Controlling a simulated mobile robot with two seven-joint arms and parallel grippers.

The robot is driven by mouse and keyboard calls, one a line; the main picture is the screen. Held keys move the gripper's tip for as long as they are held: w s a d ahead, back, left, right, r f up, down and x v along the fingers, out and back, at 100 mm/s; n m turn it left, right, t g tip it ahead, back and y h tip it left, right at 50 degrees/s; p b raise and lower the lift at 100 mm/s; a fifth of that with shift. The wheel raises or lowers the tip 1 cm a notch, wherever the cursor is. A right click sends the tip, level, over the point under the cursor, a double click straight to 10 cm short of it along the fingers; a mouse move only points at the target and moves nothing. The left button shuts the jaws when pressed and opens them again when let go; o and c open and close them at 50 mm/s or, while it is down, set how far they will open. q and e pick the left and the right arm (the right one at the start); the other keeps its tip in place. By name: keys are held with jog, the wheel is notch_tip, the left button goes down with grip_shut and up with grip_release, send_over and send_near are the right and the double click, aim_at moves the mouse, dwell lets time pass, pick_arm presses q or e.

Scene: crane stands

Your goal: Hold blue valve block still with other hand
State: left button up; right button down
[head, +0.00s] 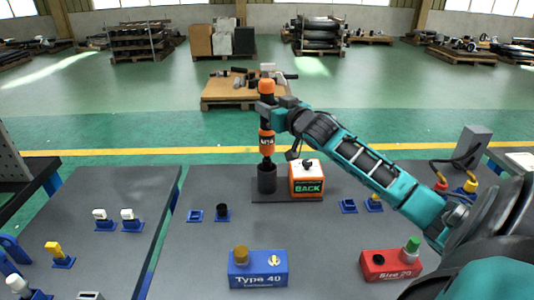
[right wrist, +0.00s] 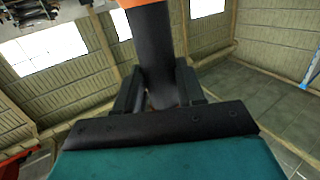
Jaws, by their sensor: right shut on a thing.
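The blue valve block (head: 257,276), marked "Type 40", stands on the grey table near the front, with a yellow-brown knob on top. No gripper touches it. My right gripper (head: 271,115) is shut on an upright orange and black power tool (head: 267,138). The tool's lower end is at the mouth of a black cup (head: 267,180); I cannot tell how deep it sits. In the right wrist view the tool's dark shaft (right wrist: 157,55) stands between the fingers. My left gripper is not in view.
An orange and white box marked "BACK" (head: 306,180) stands right of the cup. A red block (head: 389,265) with a green knob is at the front right. Small blue holders (head: 195,216) lie on the table. The table between the blue and red blocks is clear.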

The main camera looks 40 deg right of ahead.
jog(key=shift+r, duration=1.5)
